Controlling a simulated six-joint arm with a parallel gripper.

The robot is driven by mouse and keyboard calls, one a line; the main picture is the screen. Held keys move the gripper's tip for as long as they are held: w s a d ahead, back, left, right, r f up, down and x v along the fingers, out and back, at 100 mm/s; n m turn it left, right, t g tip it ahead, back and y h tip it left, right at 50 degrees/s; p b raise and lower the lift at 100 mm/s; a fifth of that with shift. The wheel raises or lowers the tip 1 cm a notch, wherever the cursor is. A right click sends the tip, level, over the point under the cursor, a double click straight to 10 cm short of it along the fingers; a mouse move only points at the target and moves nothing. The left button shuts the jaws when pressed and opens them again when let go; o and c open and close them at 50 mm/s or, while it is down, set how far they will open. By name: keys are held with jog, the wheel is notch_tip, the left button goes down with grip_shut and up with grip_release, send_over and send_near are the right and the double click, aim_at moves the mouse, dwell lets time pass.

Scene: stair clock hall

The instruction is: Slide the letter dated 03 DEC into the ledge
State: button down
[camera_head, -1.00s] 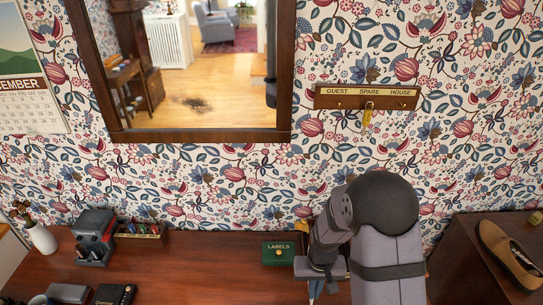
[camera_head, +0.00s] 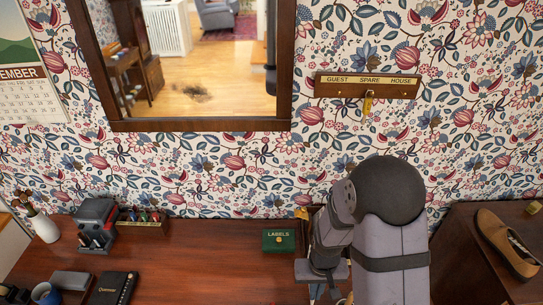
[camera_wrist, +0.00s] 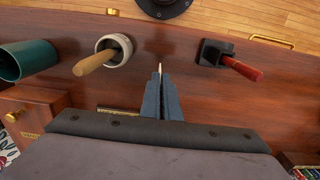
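My gripper (camera_wrist: 160,85) points over the brown desk (camera_wrist: 180,55) in the wrist view. Its two blue-grey fingers are close together. A thin pale sliver shows at their tips; I cannot tell what it is. In the head view my arm hides most of the gripper, low in the picture, right of the green LABELS box (camera_head: 279,241). I cannot make out a letter dated 03 DEC in either view. No ledge can be identified for certain.
In the wrist view, a teal cup (camera_wrist: 27,61), a white pot (camera_wrist: 114,50) with a wooden handle and a red-handled tool (camera_wrist: 240,67) stand around the fingers. A key rack (camera_head: 368,85) hangs on the wall.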

jog(key=shift+s, duration=1.25)
jog(key=shift+r, duration=0.15)
notch_tip(320, 180, up, 9)
jog(key=p, duration=0.8)
dwell(0.6)
dwell(0.4)
